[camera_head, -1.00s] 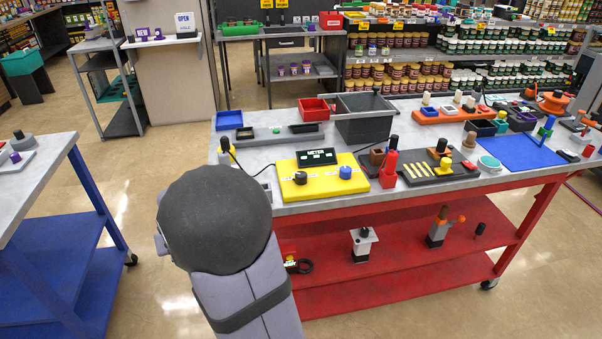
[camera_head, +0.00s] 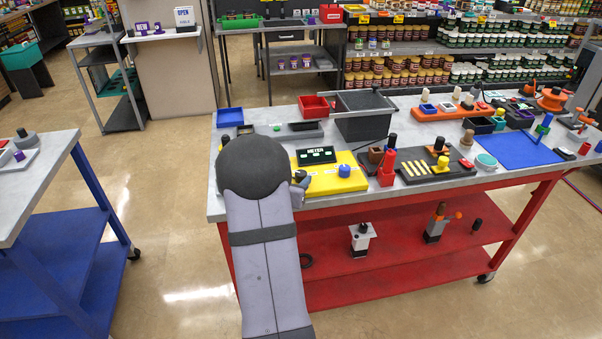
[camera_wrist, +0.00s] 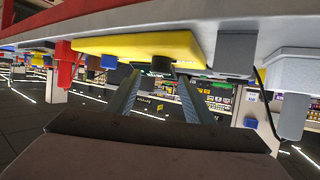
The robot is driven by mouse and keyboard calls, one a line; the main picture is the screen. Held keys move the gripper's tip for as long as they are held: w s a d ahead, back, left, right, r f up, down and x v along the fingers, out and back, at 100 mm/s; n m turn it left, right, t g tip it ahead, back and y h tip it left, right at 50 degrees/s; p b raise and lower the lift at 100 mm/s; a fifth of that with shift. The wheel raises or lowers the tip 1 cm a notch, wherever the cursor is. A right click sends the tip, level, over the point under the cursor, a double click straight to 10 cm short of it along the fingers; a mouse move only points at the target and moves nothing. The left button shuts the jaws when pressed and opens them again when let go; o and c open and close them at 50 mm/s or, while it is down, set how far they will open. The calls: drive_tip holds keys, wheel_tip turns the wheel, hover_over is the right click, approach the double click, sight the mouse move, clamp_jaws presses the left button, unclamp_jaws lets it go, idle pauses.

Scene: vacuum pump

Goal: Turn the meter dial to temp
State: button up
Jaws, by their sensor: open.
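The yellow meter unit (camera_head: 328,184) sits near the front edge of the grey-topped bench, with a black METER display (camera_head: 316,156) at its back. A blue knob (camera_head: 344,171) is on its right side. My arm hides the unit's left part in the head view. In the wrist view, which is upside down, the yellow unit (camera_wrist: 140,44) spans the upper middle, with the blue knob (camera_wrist: 108,62) to the left of the fingers. My gripper (camera_wrist: 160,77) is open, its two fingers on either side of a dark knob (camera_wrist: 160,65). Contact cannot be told.
A red holder (camera_head: 387,174) and a dark tray (camera_head: 430,168) stand right of the meter. A large grey bin (camera_head: 363,125) and a red bin (camera_head: 313,104) are behind it. A blue mat (camera_head: 522,150) lies far right. A separate blue-framed table (camera_head: 60,165) is at left.

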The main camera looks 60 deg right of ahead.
sight(300, 174)
drive_tip(key=shift+p+x, duration=0.7)
drive_tip(key=shift+x, duration=2.5)
drive_tip(key=c, duration=1.1)
